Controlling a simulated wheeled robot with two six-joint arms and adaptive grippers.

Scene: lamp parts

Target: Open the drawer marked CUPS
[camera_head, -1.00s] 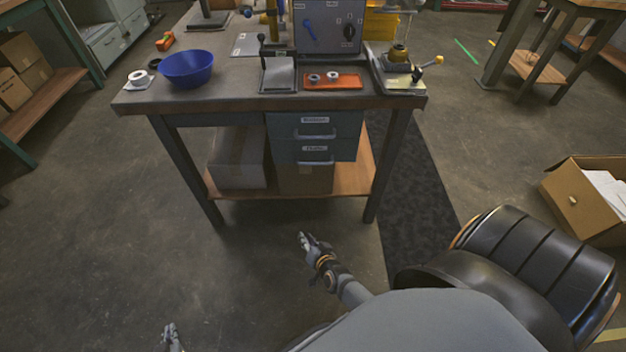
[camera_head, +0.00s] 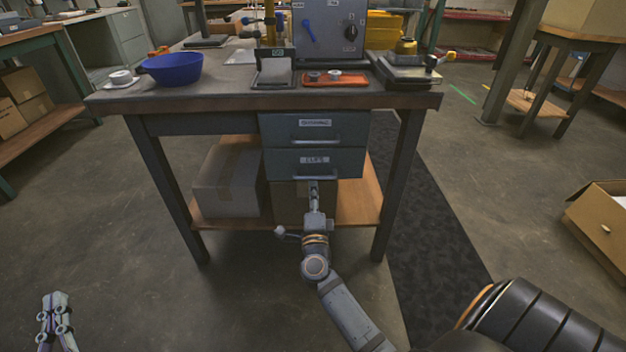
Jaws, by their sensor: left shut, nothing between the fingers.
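The drawer marked CUPS (camera_head: 285,163) is the lower of two blue-grey drawers under the workbench. It looks shut, its front about in line with the upper drawer (camera_head: 285,128). I cannot tell whether the fingers touch or close around the handle. My left gripper (camera_head: 53,306) is shut and empty, low at the far left, away from the bench.
The workbench (camera_head: 220,100) holds a blue bowl (camera_head: 172,68), an orange tray (camera_head: 349,80) and a grey control box. A cardboard box (camera_head: 229,182) stands on the lower shelf left of the drawers. Bench legs stand either side; the floor in front is clear.

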